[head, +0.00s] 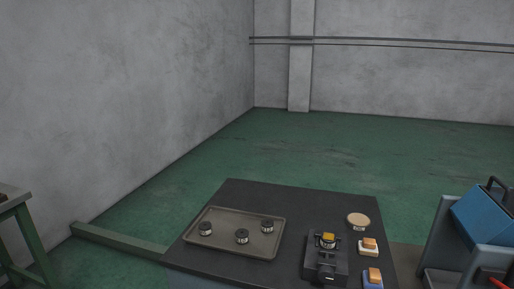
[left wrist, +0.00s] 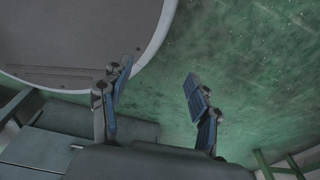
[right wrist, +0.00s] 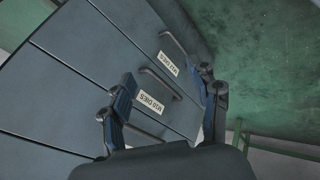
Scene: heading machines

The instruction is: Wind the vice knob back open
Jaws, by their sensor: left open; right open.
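The vice (head: 325,262) is a dark block on the right part of the black-topped table, with a yellow-topped round piece (head: 328,238) at its far end. A dark knob or handle shows at its near end, small and hard to make out. My left gripper (left wrist: 160,88) is open and empty in the left wrist view, above the green floor. My right gripper (right wrist: 170,92) is open and empty in the right wrist view, in front of drawer fronts labelled for dies. Neither gripper shows in the head view, and neither is at the vice.
A tray (head: 197,243) with 3 dark round parts lies left of the vice. A tan disc (head: 358,219) and two orange-topped blocks (head: 368,245) (head: 373,277) sit to its right. A blue machine or box (head: 482,215) stands far right, a green bench (head: 17,215) far left.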

